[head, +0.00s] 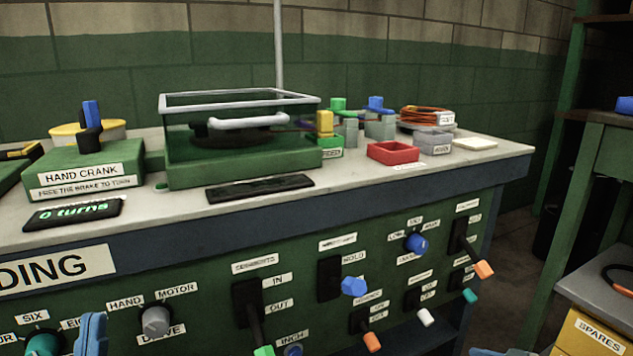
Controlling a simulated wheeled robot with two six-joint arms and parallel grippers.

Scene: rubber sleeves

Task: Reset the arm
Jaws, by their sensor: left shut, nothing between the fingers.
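My left gripper (90,334) shows as a blue shape at the bottom edge, left of centre, in front of the green control panel (205,285). It is shut and empty, apart from the bench top, and the rest of it is cut off by the frame. A small pale blue-grey piece (488,352) shows at the bottom edge on the right. It may be part of my right gripper, but too little shows to tell its state.
The bench holds a hand crank box (85,172), a guarded green machine (240,172), a red tray (393,152) and a cable coil (426,115). Knobs and levers stick out of the panel, including an orange-tipped lever (483,269). A shelf stands at right.

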